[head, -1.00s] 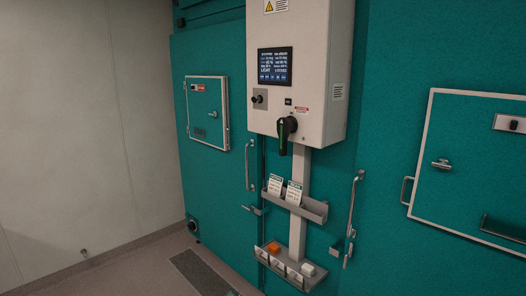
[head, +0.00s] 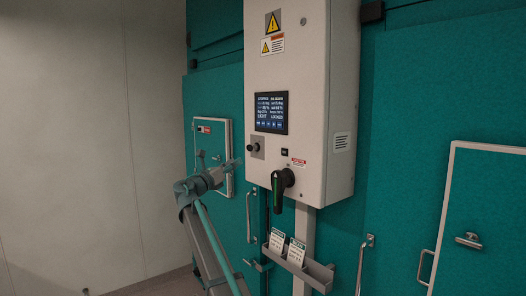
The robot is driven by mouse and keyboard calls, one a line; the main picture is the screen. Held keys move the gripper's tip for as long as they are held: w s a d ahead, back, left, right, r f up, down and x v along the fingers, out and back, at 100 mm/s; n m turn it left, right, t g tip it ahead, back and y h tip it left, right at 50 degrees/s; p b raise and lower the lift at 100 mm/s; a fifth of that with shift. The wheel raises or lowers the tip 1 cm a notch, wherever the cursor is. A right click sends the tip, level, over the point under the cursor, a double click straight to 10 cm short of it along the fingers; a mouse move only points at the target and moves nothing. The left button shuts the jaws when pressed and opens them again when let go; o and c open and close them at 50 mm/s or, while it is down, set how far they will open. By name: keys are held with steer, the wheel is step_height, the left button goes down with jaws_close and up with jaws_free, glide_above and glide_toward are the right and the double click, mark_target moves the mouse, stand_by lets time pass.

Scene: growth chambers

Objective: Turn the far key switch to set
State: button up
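The far chamber door (head: 211,170) is on the left, and a small dark switch-like part with a red label (head: 203,129) sits at its top. It is too small to tell how it is set. A black knob on a square plate (head: 255,147) is on the front of the white control box (head: 315,90), below its screen. I cannot tell which of these is the far key switch.
A black rotary handle with a green grip (head: 282,186) hangs down from the box's lower front. Below it, a grey tray (head: 318,271) holds cards. Upright door handles (head: 363,262) stand out from the teal walls. A second chamber door (head: 490,210) is at right.

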mark_target(249, 146)
steer(key=w+d+r+n+p, duration=0.1)
steer(key=w, duration=0.1)
steer(key=w+d+r+n+p, duration=0.1)
steer(key=w+d+r, duration=0.1)
steer(key=w+d+r+n+p, duration=0.1)
steer(key=w+p, duration=0.1)
steer(key=shift+w+d+r+n, duration=0.3)
steer(key=shift+w+n, duration=0.1)
steer(key=shift+w+d, duration=0.35)
steer(key=shift+w, duration=0.05)
jaws_close()
